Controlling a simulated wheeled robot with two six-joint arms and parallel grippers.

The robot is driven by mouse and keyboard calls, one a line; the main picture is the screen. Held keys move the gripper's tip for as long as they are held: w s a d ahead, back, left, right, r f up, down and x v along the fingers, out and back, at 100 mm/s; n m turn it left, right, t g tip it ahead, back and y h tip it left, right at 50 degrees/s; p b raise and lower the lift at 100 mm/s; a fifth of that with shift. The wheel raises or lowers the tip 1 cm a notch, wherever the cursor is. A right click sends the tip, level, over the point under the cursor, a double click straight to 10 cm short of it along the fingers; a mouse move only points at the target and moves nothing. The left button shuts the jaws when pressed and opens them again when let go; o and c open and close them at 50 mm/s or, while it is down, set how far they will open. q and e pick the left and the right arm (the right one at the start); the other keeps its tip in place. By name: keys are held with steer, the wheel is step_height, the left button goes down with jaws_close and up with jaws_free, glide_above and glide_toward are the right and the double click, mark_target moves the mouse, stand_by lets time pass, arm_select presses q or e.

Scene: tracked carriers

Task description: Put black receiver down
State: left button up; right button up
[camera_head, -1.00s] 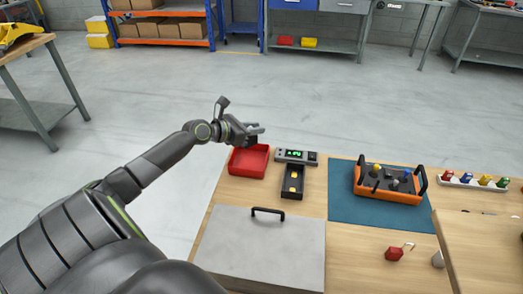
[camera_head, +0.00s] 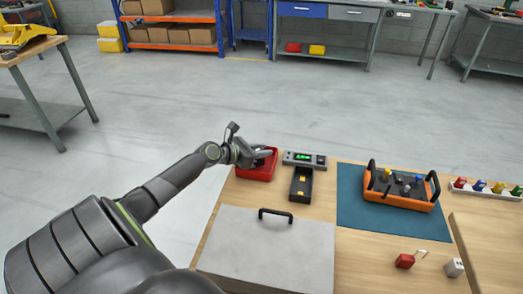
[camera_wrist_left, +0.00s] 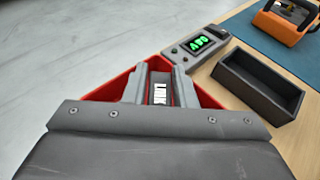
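My left gripper (camera_head: 265,154) is over the red tray (camera_head: 257,174), with its fingers low at the tray's opening. In the left wrist view its two fingers (camera_wrist_left: 159,84) stand on either side of a black block with a white label, the black receiver (camera_wrist_left: 160,76), and appear shut on it. The receiver is inside the outline of the red tray (camera_wrist_left: 98,94). Whether it touches the tray floor is hidden. In the head view the receiver is hard to make out behind the fingers. My right gripper is not in view.
A grey device with a green display (camera_head: 304,159) stands right of the red tray. An orange tool carrier (camera_head: 404,203) sits on a blue mat (camera_head: 364,215). A grey lidded panel (camera_head: 264,250) fills the front left.

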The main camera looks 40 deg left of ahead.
arm_select(q)
steer(key=shift+o, duration=1.4)
steer(key=shift+r, duration=0.15)
steer(key=v, duration=0.9)
steer(key=shift+s+a+b, duration=0.1)
steer(key=shift+s+b, duration=0.2)
steer(key=shift+s, duration=0.15)
steer(key=shift+v, duration=1.05)
steer(key=shift+r, duration=0.1)
